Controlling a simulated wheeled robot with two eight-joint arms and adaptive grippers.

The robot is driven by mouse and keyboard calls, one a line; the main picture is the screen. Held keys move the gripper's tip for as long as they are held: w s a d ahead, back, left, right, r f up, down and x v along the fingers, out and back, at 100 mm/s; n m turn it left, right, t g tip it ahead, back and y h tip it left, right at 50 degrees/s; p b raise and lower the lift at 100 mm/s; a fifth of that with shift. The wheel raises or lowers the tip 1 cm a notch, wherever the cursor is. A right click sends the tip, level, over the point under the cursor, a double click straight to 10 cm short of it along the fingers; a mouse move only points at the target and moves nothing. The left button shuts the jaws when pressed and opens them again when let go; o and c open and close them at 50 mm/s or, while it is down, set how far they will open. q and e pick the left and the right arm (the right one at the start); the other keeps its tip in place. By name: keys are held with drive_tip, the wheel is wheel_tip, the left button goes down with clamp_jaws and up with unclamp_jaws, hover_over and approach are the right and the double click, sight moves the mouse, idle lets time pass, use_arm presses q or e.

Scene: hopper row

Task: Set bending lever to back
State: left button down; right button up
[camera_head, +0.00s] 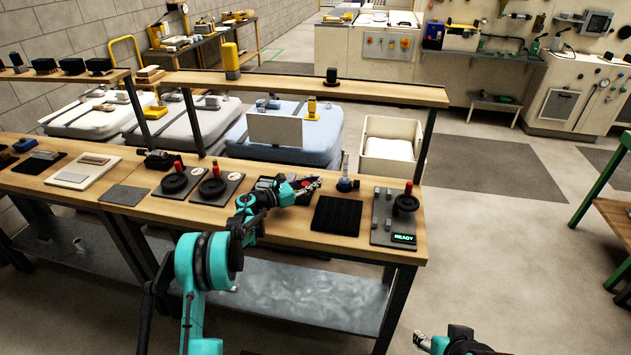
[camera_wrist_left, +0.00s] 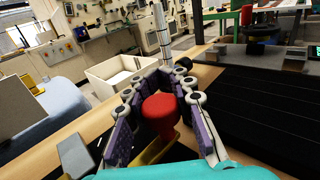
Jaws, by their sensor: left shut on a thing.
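My left gripper (camera_head: 308,184) is over the front bench, beside a dark device (camera_head: 268,183) that my arm and gripper largely cover. In the left wrist view its purple-padded fingers (camera_wrist_left: 163,80) close around a round red knob (camera_wrist_left: 160,113), the lever's end. A yellow part (camera_wrist_left: 155,150) shows below the knob. The lever's shaft is hidden, so I cannot tell its tilt. My right gripper (camera_head: 420,340) is at the bottom edge of the head view, away from the bench, with its jaw opening unclear.
A black ribbed mat (camera_head: 337,215) lies right of the gripper, then a grey panel (camera_head: 381,218) with a red-topped handle and READY display. A shelf (camera_head: 300,88) runs behind.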

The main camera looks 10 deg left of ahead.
use_arm(q)
drive_tip(key=c, duration=1.3)
unclamp_jaws()
drive_tip(key=v, duration=1.2)
drive_tip(key=shift+s, duration=0.1)
